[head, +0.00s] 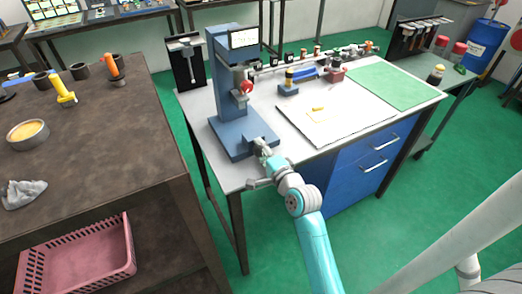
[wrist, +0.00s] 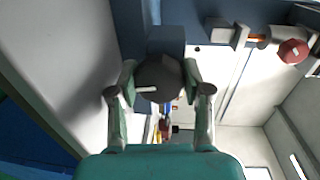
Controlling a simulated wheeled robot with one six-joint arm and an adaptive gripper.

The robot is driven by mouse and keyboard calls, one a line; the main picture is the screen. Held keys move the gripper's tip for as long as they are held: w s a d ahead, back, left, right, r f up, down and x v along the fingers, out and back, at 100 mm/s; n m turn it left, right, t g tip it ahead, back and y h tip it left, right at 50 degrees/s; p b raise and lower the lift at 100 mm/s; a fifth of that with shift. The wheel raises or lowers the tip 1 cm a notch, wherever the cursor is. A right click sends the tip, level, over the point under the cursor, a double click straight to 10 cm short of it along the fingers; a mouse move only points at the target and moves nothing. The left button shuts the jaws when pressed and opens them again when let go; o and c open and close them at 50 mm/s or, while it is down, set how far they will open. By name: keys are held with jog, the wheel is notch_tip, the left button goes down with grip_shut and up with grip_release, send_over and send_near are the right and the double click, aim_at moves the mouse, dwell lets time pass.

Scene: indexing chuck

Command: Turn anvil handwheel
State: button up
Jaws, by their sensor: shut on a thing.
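The dark grey round anvil handwheel (wrist: 160,75) sits between my fingers in the wrist view, with a short pale bar across its face. My gripper (wrist: 158,92) is shut on it, one finger at each side. In the head view my gripper (head: 265,152) reaches the front edge of the base of a blue bench machine (head: 222,75). There the handwheel is mostly hidden by my gripper. The machine has a tall column, a screen (head: 244,38) on top and a red knob (head: 247,87) on its front.
The machine stands on a white-topped bench (head: 200,103) with a blue drawer unit (head: 362,160). A white board (head: 335,112) and a green mat (head: 395,84) lie to the right. A brown workbench (head: 120,130) with a pink crate (head: 85,255) below stands at left.

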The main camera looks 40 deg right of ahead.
jog(key=n, duration=0.4)
jog(key=shift+f, duration=0.1)
jog(key=n+h, duration=0.1)
jog(key=n, duration=0.6)
jog(key=shift+f+n, duration=0.1)
jog(key=shift+n, duration=0.3)
jog(key=n, duration=0.4)
jog(key=shift+h, duration=0.4)
jog(key=n, duration=0.6)
jog(key=shift+d+n+t, duration=0.1)
jog(key=shift+n+t, duration=0.2)
jog(key=shift+t, duration=0.1)
jog(key=n, duration=0.7)
jog(key=shift+t, duration=0.3)
